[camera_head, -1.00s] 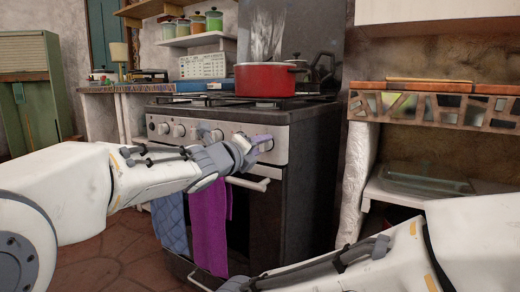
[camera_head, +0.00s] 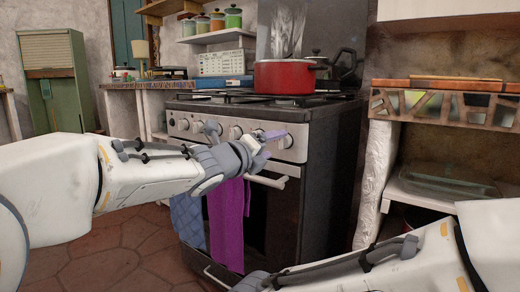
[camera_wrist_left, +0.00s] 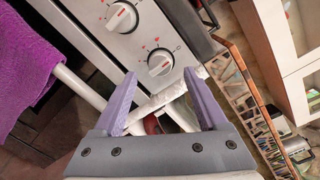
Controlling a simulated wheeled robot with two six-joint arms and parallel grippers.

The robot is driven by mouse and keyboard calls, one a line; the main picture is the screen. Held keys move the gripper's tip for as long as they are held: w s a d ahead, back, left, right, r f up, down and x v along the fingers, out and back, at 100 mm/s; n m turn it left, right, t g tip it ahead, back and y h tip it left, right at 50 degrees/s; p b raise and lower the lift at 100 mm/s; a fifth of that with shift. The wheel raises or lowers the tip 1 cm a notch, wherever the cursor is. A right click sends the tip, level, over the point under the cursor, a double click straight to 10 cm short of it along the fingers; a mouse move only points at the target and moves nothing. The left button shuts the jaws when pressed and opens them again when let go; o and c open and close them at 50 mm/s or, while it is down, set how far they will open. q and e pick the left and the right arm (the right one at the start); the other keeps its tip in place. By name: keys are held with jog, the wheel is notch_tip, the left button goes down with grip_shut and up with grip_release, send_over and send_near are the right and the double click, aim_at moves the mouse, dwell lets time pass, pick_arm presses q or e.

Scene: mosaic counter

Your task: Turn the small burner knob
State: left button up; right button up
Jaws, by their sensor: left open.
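The stove (camera_head: 335,170) has a row of round knobs on its pale front panel. A right-hand knob (camera_head: 287,142) is partly covered by my left gripper (camera_head: 273,138) in the head view. In the left wrist view, one white knob with a red mark (camera_wrist_left: 160,62) lies just beyond and between the tips of my open left gripper (camera_wrist_left: 160,73). Another knob (camera_wrist_left: 121,17) is farther up and left. The fingers hold nothing, and contact with a knob cannot be made out. Which knob serves the small burner is not clear.
A red pot (camera_head: 284,77) stands on the stove top. A purple towel (camera_head: 228,222) and a blue cloth (camera_head: 187,218) hang from the oven handle (camera_head: 268,181), below the knobs. A shelf with a glass dish (camera_head: 448,183) is to the right.

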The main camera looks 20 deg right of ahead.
pick_arm(q)
jog(key=p+v, duration=0.1)
jog(key=v, duration=0.5)
jog(key=shift+s+a, duration=0.2)
jog(key=shift+a, duration=0.15)
jog(key=s+a+f+n+g+y+p, duration=0.5)
jog(key=s+a+n+y+p, duration=0.5)
jog(key=n+p, duration=0.6)
jog(key=s+a+f+n+g+y+p, duration=0.1)
jog(key=s+a+n+g+p, duration=0.2)
jog(key=s+a+n, duration=0.5)
jog(key=s+a+f+n+g+y+p, duration=0.1)
jog(key=s+n+g+p, duration=0.25)
jog(key=s, duration=0.85)
notch_tip(320, 180, up, 35)
jog(key=p, duration=3.5)
jog(key=shift+w, duration=0.2)
